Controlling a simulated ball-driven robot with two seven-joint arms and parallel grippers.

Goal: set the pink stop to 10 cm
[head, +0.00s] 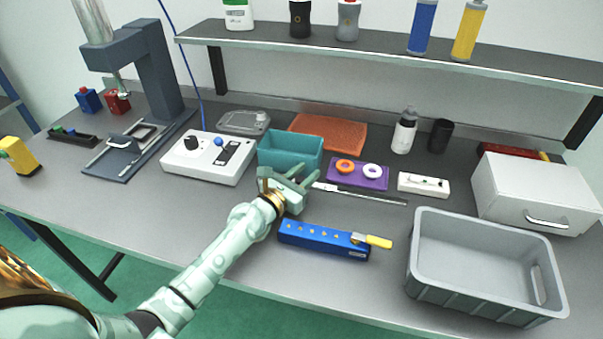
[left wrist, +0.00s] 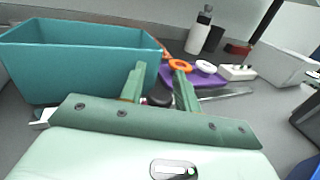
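A thin metal rule (head: 370,194) lies on the bench in front of the purple tray; its left part is hidden behind my left gripper (head: 306,177). In the left wrist view the rule (left wrist: 226,94) runs off to the right behind the fingers. My left gripper (left wrist: 159,88) is open, with a clear gap between its fingers. A small dark, slightly pinkish rounded thing (left wrist: 160,100) shows low between the fingers, partly hidden; I cannot tell if it is the pink stop. No clearly pink stop shows in the head view. The scale marks are too small to read. My right gripper is not in view.
A teal bin (head: 291,148) stands just behind my left gripper. The purple tray (head: 340,182) holds an orange and a white ring. A blue block (head: 310,236) with a yellow-handled clamp lies in front. A grey crate (head: 480,296) stands at the right.

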